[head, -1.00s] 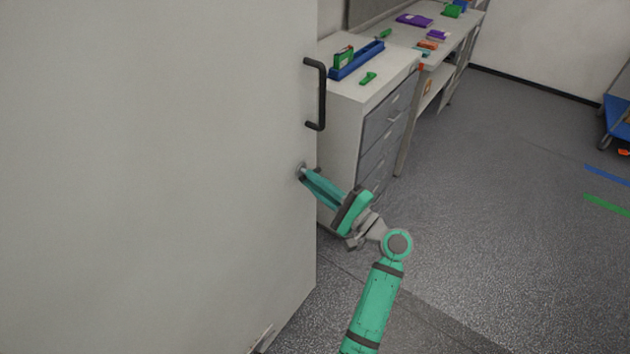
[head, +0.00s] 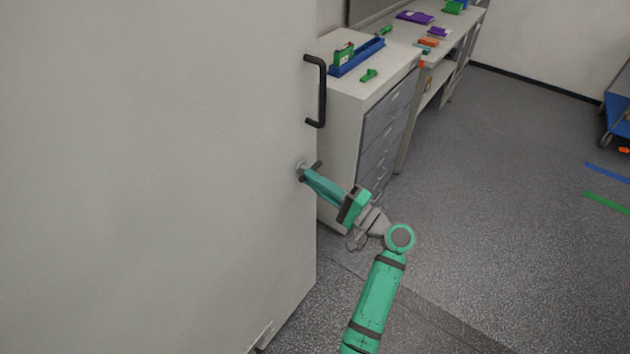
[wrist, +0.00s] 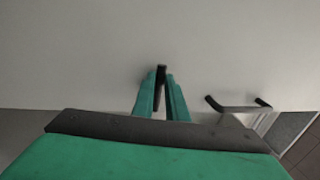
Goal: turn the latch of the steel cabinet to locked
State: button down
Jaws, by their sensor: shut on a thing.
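The steel cabinet (head: 160,150) is a large pale grey panel that fills the left of the head view. Its latch (head: 301,168) is a small round metal boss with a short dark lever, near the panel's right edge below the black handle (head: 322,92). My gripper (head: 307,175) reaches the latch from the lower right. In the wrist view, my gripper's two green fingers (wrist: 162,85) are shut on the dark latch lever (wrist: 161,74), which stands between their tips. The fingers hide part of the lever, and I cannot tell its exact angle.
A drawer unit (head: 340,150) stands just right of the cabinet edge, with a blue tray (head: 357,58) and green items on top. A workbench (head: 455,40) continues behind it.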

jog(key=c, duration=1.8)
grip_release()
jog(key=shift+o, duration=0.2)
jog(key=v, duration=1.1)
